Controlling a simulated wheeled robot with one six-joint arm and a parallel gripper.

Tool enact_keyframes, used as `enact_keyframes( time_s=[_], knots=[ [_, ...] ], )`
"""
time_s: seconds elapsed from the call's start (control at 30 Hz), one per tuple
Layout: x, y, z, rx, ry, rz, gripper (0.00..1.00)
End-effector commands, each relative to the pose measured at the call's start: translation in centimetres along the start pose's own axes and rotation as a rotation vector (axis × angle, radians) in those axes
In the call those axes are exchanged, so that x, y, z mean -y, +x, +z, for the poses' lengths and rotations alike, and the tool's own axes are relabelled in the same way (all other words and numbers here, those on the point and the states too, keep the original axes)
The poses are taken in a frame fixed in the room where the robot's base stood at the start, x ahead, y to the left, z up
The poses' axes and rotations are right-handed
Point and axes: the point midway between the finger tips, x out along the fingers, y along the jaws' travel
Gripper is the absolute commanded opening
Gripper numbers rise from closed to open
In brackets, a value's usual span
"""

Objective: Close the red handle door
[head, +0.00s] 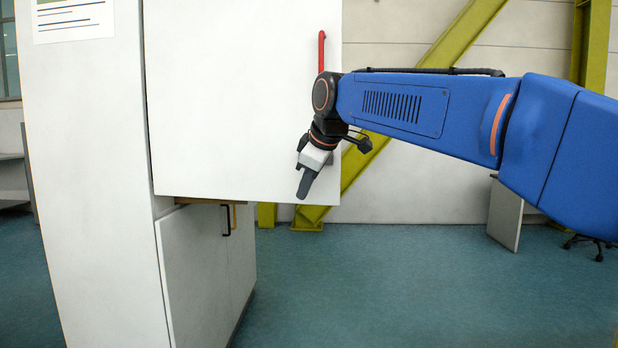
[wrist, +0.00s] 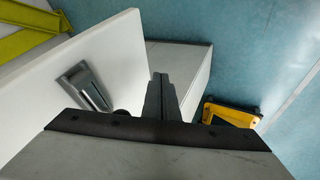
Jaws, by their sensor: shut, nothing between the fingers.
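The door is a large white panel (head: 235,100) that stands open, swung out from the tall white cabinet (head: 85,150). Its red handle (head: 321,50) is a vertical bar near the right edge in the head view; its lower part is hidden behind my arm. My gripper (head: 305,186) is in front of the panel's lower right part, below the handle, pointing down; I cannot tell if it touches the panel. In the wrist view my gripper's fingers (wrist: 160,90) are together and empty, with the white panel (wrist: 110,50) to their left.
A lower cabinet (head: 205,265) with a black handle (head: 226,220) stands below the door. Yellow-green beams (head: 455,35) stand behind. The teal floor is mostly clear.

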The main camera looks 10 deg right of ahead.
Motion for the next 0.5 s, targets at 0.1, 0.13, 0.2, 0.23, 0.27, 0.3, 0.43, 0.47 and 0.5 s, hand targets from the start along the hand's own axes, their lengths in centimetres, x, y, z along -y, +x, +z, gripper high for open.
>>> enact_keyframes(
  time_s=[0.1, 0.13, 0.2, 0.23, 0.27, 0.3, 0.43, 0.47, 0.5],
  knots=[
    [-1.6, 0.7, 0.1, 0.001, 0.003, 0.002, 0.00],
    [-1.8, 0.8, 0.0, 0.001, 0.003, 0.001, 0.00],
    [-2.3, 1.1, 0.1, 0.000, 0.003, 0.001, 0.00],
    [-2.5, 1.1, 0.1, 0.000, 0.003, 0.001, 0.00],
    [-2.6, 1.2, 0.1, 0.000, 0.003, 0.002, 0.00],
    [-2.8, 1.2, 0.0, 0.000, 0.003, 0.002, 0.00],
    [-2.9, 1.3, 0.0, -0.001, 0.002, 0.002, 0.00],
    [-2.9, 1.3, 0.0, -0.001, 0.002, 0.002, 0.00],
    [-2.9, 1.3, 0.0, -0.001, 0.002, 0.002, 0.00]
  ],
)
